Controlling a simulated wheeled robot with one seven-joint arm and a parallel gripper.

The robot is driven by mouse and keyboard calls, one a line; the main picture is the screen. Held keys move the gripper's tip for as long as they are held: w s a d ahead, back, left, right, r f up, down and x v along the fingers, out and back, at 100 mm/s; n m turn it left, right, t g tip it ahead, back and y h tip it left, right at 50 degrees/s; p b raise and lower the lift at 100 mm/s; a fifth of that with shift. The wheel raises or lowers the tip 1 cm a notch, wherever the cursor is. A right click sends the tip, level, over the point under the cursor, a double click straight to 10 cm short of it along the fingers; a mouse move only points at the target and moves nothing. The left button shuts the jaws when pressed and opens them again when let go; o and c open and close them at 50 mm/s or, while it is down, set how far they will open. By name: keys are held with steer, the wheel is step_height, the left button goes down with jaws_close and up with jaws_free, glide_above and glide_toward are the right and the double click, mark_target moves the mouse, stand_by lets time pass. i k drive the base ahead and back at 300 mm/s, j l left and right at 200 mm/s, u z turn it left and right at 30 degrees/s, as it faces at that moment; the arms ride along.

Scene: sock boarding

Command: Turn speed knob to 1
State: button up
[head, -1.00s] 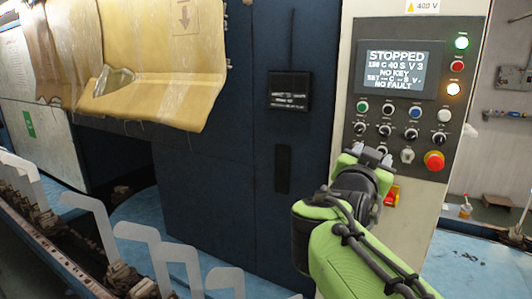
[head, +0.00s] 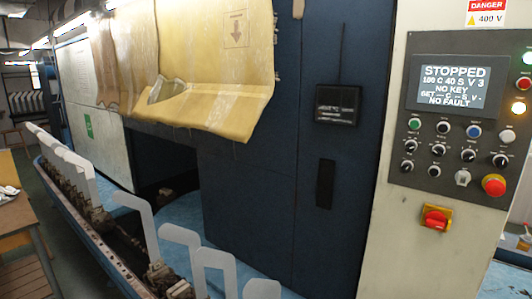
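The control panel (head: 390,155) stands upright at the right of the head view. Its screen (head: 452,86) reads STOPPED, with "100 C 40 S V 3", NO KEY and NO FAULT. Below the screen are several black knobs with white pointers, among them one in the upper row (head: 443,127), one in the middle row (head: 468,155) and one in the lower row (head: 434,170). Their labels are too small to read, so I cannot tell which is the speed knob. My gripper is not in view. Nothing covers the knobs.
A red emergency stop button (head: 494,185) sits at the panel's lower right, beside a key switch (head: 462,177). A red and yellow switch (head: 436,218) is below. White sock boards (head: 181,240) line a rail at left. A yellowish curtain (head: 215,70) hangs on the blue machine.

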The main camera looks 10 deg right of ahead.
mark_target(468, 156)
steer(key=z, duration=1.5)
steer(key=j+u, duration=0.45)
steer(key=j, duration=0.15)
